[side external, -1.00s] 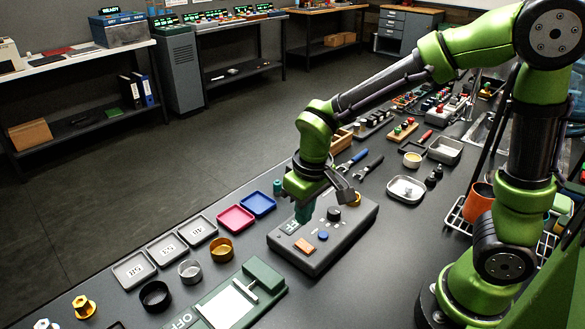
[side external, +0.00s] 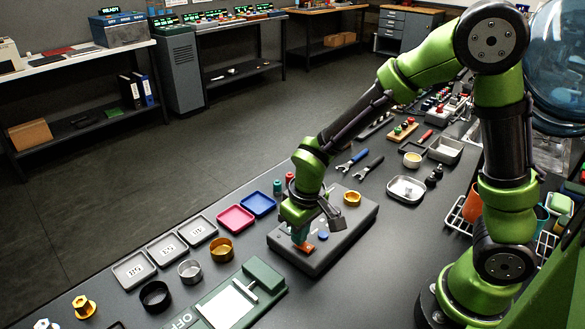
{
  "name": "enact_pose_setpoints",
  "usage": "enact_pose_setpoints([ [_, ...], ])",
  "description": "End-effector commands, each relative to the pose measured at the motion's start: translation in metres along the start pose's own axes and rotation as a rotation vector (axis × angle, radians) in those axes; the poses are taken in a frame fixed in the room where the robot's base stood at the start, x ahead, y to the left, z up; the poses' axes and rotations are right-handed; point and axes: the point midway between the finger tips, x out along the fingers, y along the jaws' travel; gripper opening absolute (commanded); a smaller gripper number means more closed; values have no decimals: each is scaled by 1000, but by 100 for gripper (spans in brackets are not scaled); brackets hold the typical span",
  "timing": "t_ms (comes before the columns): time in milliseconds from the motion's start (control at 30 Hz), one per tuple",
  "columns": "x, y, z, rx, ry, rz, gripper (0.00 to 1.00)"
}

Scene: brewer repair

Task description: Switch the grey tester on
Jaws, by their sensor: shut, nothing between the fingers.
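The grey tester (side external: 347,225) is a flat box on the dark bench, below and around my gripper in the side view. An orange switch (side external: 308,250) sits on its top near the front left. A blue button (side external: 323,236) and a gold hexagonal part (side external: 352,198) also show on top. My gripper (side external: 299,241) is shut and empty, pointing down at the orange switch. Its tips are at or just above the switch; I cannot tell whether they touch. My gripper hides the tester's small display and most of its black knob.
Left of the tester are a pink tray (side external: 236,218), a blue tray (side external: 258,204), a gold cup (side external: 222,249) and a green device (side external: 262,273). A metal tray (side external: 406,189) and pliers (side external: 368,168) lie behind. The bench front left of the tester is partly clear.

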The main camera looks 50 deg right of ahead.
Motion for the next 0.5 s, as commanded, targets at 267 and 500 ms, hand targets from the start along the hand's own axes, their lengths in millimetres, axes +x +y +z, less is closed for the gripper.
enact_pose_setpoints([
  [267,0,0,4,-2,-5,1,0],
  [500,-4,0,14,-1,-6,1,0],
])
